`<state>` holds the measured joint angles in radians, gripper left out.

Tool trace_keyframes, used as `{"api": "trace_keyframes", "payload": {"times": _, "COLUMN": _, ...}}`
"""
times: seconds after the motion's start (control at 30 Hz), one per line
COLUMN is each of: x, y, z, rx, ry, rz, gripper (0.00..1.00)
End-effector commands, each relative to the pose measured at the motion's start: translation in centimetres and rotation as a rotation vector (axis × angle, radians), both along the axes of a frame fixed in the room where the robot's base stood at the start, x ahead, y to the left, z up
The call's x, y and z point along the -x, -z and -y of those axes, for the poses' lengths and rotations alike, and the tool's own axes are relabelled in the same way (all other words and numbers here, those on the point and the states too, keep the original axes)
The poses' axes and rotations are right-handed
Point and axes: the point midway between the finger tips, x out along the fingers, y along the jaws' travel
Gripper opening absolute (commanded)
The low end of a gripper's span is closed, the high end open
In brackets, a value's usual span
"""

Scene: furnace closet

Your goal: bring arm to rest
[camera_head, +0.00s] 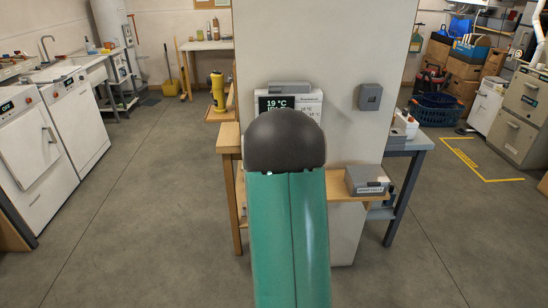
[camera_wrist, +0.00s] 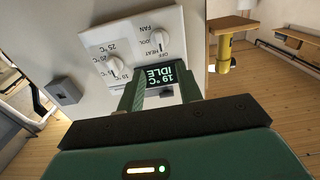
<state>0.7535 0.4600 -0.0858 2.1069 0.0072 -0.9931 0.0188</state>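My arm (camera_head: 288,230) reaches forward from the bottom of the head view, its dark rounded joint in front of the wall panel. My gripper (camera_wrist: 158,88) shows in the wrist view with its two green fingers apart and nothing between them. In the head view it is hidden behind my arm. The white thermostat panel (camera_wrist: 135,50) stands close ahead of the fingers; its lit display (camera_wrist: 160,76) reads 19 °C and IDLE. It has a mode dial (camera_wrist: 158,38) and a temperature dial (camera_wrist: 115,65). In the head view the panel (camera_head: 308,105) is partly covered.
A grey box (camera_head: 370,96) is fixed on the wall right of the panel. A wooden shelf (camera_head: 229,137) and a labelled box (camera_head: 366,180) sit below. White machines (camera_head: 75,115) stand left; cartons (camera_head: 465,68) and a blue basket (camera_head: 436,107) stand right. Floor on both sides is open.

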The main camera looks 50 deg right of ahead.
Motion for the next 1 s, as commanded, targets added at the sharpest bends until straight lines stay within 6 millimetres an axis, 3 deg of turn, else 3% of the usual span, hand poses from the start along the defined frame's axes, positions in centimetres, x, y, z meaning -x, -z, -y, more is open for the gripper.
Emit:
{"api": "trace_keyframes", "payload": {"times": 0.43, "x": -0.2, "y": -0.1, "z": 0.0, "rx": -0.001, "ry": -0.001, "rz": -0.001, "gripper": 0.35}}
{"api": "trace_keyframes", "payload": {"times": 0.57, "x": -1.3, "y": -1.1, "z": -1.7, "rx": -0.028, "ry": -0.030, "rz": -0.019, "gripper": 0.35}}
{"api": "trace_keyframes", "payload": {"times": 0.67, "x": -2.9, "y": -2.7, "z": -5.1, "rx": -0.078, "ry": -0.083, "rz": -0.061, "gripper": 0.35}}
{"api": "trace_keyframes", "payload": {"times": 0.8, "x": -4.6, "y": -5.1, "z": -12.0, "rx": -0.172, "ry": -0.184, "rz": -0.155, "gripper": 0.35}}
{"api": "trace_keyframes", "payload": {"times": 1.0, "x": -4.2, "y": -7.5, "z": -22.7, "rx": -0.288, "ry": -0.332, "rz": -0.316, "gripper": 0.35}}
